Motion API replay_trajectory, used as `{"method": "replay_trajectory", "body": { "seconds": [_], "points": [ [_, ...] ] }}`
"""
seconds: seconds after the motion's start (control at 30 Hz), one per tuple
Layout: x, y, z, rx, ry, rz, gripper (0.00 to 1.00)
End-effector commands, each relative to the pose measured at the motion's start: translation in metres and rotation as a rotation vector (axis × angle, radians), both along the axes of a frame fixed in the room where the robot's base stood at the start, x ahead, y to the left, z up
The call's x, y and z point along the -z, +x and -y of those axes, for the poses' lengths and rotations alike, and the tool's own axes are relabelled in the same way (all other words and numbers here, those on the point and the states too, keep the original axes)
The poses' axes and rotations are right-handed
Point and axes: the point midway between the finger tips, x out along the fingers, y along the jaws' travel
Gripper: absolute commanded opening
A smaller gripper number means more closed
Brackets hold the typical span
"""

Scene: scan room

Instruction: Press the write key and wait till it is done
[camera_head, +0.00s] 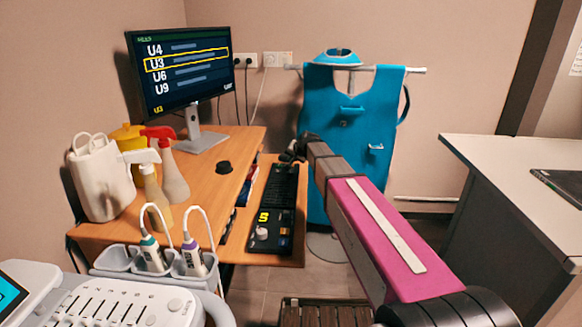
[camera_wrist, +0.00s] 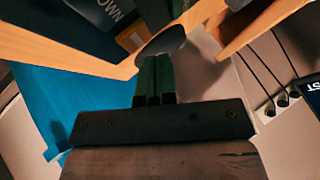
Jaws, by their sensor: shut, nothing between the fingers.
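The monitor (camera_head: 180,70) shows a list of U4, U3, U6 and U9, with U3 framed in yellow and a yellow U3 at its lower left. A long black key panel (camera_head: 268,238) lies on the low shelf, with a yellow character and a pale knob at its near end. I cannot make out which key is the write key. My gripper (camera_head: 291,152) is above the panel's far end in the head view, partly hidden. In the wrist view my gripper (camera_wrist: 163,50) is shut and empty, near wooden edges; contact cannot be told.
The wooden desk (camera_head: 215,150) carries a black puck (camera_head: 224,168), spray bottles (camera_head: 168,170) and a white jug (camera_head: 100,180). Probes stand in grey holders (camera_head: 120,260) in front. A blue apron (camera_head: 345,110) hangs behind my arm. A pale counter (camera_head: 510,170) stands right.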

Motion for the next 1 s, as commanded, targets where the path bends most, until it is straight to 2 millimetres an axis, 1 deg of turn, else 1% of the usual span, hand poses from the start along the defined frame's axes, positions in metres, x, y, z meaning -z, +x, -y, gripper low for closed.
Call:
{"method": "replay_trajectory", "body": {
  "seconds": [0.37, 0.7, 1.0],
  "points": [
    [0.0002, 0.0001, 0.0, 0.0, 0.0, 0.0, 0.0],
    [0.0086, 0.0001, 0.0, 0.0, 0.0, 0.0, 0.0],
    [0.0085, 0.0, 0.0001, 0.0, 0.0, 0.0, 0.0]
  ]
}}
